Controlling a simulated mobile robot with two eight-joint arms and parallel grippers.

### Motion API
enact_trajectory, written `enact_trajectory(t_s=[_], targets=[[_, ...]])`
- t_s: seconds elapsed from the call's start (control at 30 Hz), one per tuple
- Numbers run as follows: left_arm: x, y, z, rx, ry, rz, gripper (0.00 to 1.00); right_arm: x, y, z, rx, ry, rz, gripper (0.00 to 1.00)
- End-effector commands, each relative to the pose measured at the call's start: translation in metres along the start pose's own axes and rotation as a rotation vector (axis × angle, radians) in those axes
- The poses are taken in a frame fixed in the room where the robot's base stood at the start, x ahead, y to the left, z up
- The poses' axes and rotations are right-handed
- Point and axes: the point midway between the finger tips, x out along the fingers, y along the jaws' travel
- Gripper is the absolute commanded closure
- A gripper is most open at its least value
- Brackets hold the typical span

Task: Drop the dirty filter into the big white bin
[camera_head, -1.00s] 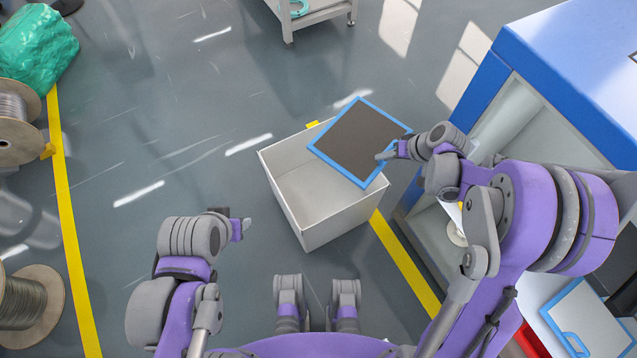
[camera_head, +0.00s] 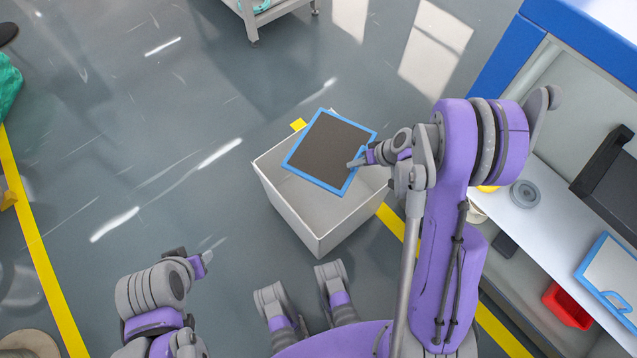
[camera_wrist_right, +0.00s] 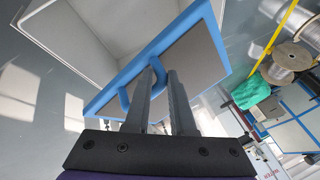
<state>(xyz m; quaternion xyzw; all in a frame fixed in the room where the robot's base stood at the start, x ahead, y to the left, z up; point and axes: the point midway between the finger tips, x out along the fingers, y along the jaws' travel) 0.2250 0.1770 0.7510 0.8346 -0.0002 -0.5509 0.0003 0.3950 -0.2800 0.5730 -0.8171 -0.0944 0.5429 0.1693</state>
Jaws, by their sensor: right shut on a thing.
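The dirty filter (camera_head: 328,153) is a flat dark-brown panel in a blue frame, and it also shows in the right wrist view (camera_wrist_right: 190,62). The big white bin (camera_head: 300,212) is an open box on the floor. The filter is held tilted above the bin's far part and hides some of its opening. My right gripper (camera_head: 355,163) is shut on the filter's blue handle at its right edge; the fingers on the handle (camera_wrist_right: 128,95) show in the wrist view. My left gripper (camera_head: 205,259) is apart from the bin, at the lower left; its jaw state is unclear.
A grey cart (camera_head: 265,15) stands at the top. The floor left of the bin is clear.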

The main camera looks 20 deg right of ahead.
Motion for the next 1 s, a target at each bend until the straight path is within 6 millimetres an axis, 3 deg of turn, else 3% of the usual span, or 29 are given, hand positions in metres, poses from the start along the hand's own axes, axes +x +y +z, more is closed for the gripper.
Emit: enact_trajectory(t_s=[0.6,0.93,0.97,1.0], targets=[[0.042,0.0,0.014,0.0,-0.015,0.0,0.5,0.049,0.022,0.02,0.001,0.0,-0.001,1.0],[0.043,0.0,0.014,0.0,-0.016,0.0,0.5,0.051,0.023,0.021,0.001,0.001,0.0,1.0],[0.043,0.0,0.014,0.0,-0.016,0.0,0.5,0.051,0.023,0.021,0.001,0.001,0.0,0.72],[0.043,0.0,0.014,0.0,-0.016,0.0,0.5,0.051,0.023,0.021,0.001,0.001,0.0,0.65]])
